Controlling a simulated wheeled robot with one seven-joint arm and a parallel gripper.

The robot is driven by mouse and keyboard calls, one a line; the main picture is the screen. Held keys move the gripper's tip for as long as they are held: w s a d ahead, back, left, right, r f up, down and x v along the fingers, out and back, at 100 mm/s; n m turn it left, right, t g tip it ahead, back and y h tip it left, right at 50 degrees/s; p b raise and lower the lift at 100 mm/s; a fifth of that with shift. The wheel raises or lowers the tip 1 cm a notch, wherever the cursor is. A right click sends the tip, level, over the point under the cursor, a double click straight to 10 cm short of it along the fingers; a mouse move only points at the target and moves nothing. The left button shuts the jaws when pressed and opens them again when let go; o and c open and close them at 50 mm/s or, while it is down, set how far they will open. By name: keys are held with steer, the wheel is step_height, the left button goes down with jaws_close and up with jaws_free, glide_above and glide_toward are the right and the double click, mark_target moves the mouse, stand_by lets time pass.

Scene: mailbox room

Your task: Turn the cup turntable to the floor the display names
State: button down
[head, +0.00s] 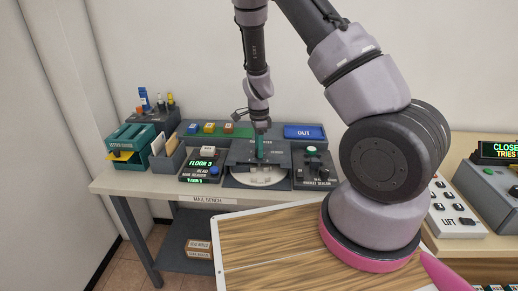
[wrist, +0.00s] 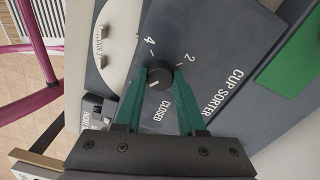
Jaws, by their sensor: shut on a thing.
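The cup sorter (wrist: 228,92) is a dark grey unit on the mail bench; it also shows in the head view (head: 240,152). Its black round knob (wrist: 158,78) sits between marks reading 4, 2 and CLOSED. My gripper (wrist: 160,75) is shut on the knob, with a green finger on either side; in the head view my gripper (head: 261,150) reaches down onto the sorter. The pale turntable disc (head: 262,177) lies in front of the knob, and partly shows in the wrist view (wrist: 122,30). Its small lettering is hard to read. The display (head: 203,163) reads FLOOR 3.
A teal letter stamp machine (head: 130,147) and an envelope holder (head: 167,155) stand left. A box with a green button (head: 312,165) is close on the right. A blue OUT tray (head: 304,132) is behind.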

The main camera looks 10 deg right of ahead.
steer(key=shift+m, duration=0.7)
steer(key=c, duration=0.5)
jaws_free()
step_height(320, 180, up, 11)
steer(key=shift+w+f, duration=0.1)
